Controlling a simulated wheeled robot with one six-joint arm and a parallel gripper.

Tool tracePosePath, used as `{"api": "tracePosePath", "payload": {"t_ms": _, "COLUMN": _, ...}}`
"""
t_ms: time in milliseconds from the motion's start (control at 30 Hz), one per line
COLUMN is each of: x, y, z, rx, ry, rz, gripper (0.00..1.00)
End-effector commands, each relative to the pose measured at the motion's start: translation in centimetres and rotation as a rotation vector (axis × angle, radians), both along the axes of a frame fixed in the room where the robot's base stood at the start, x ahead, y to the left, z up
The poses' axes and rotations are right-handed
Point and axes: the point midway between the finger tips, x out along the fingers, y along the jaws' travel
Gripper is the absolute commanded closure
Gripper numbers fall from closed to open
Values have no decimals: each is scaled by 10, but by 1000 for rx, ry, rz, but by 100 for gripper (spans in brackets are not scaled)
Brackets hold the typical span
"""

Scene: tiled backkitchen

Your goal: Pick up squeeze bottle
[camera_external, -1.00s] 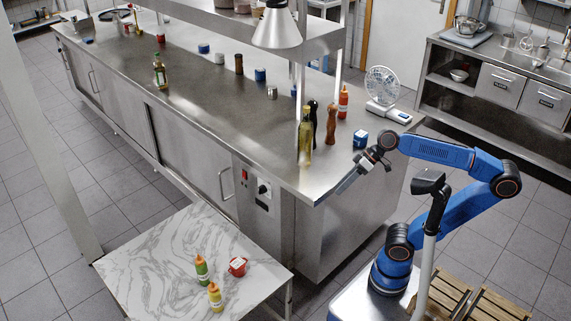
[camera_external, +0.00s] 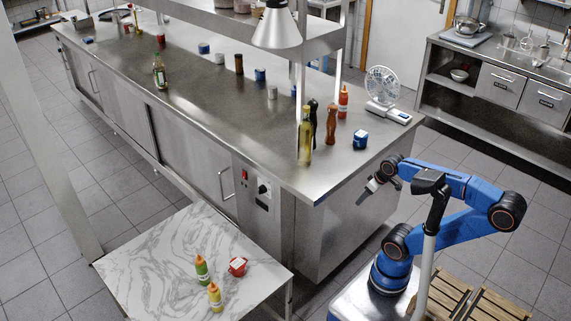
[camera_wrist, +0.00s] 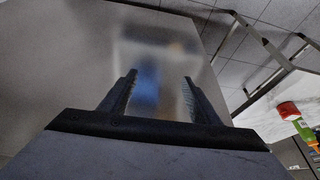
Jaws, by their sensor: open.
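A green squeeze bottle (camera_external: 202,269) and a yellow squeeze bottle (camera_external: 215,297) stand upright on the marble table, beside a red container (camera_external: 238,266). A red squeeze bottle (camera_external: 343,102) stands on the steel counter near the fan. My gripper (camera_external: 372,186) is in front of the counter's end panel, well to the right of the marble table and apart from every bottle. In the wrist view my gripper (camera_wrist: 160,78) is open and empty, facing bare steel. The green bottle (camera_wrist: 304,130), part of the yellow bottle (camera_wrist: 314,147) and the red container (camera_wrist: 288,110) show at the right edge.
The steel counter (camera_external: 185,115) holds an oil bottle (camera_external: 305,135), two mills, a blue tin (camera_external: 360,139) and a fan (camera_external: 382,86). The marble table (camera_external: 150,255) is mostly bare. Wooden crates (camera_external: 485,305) lie on the floor beside my base.

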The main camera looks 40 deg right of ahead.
Motion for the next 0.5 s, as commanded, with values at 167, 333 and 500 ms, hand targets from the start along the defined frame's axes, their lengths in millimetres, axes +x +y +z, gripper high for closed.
{"api": "tracePosePath", "payload": {"t_ms": 167, "x": -2, "y": -19, "z": -5, "rx": -43, "ry": -19, "rz": -56, "gripper": 40}}
{"api": "tracePosePath", "payload": {"t_ms": 333, "x": -2, "y": -19, "z": -5, "rx": -44, "ry": -20, "rz": -57, "gripper": 40}}
{"api": "tracePosePath", "payload": {"t_ms": 500, "x": -2, "y": -19, "z": -5, "rx": -43, "ry": -20, "rz": -57, "gripper": 40}}
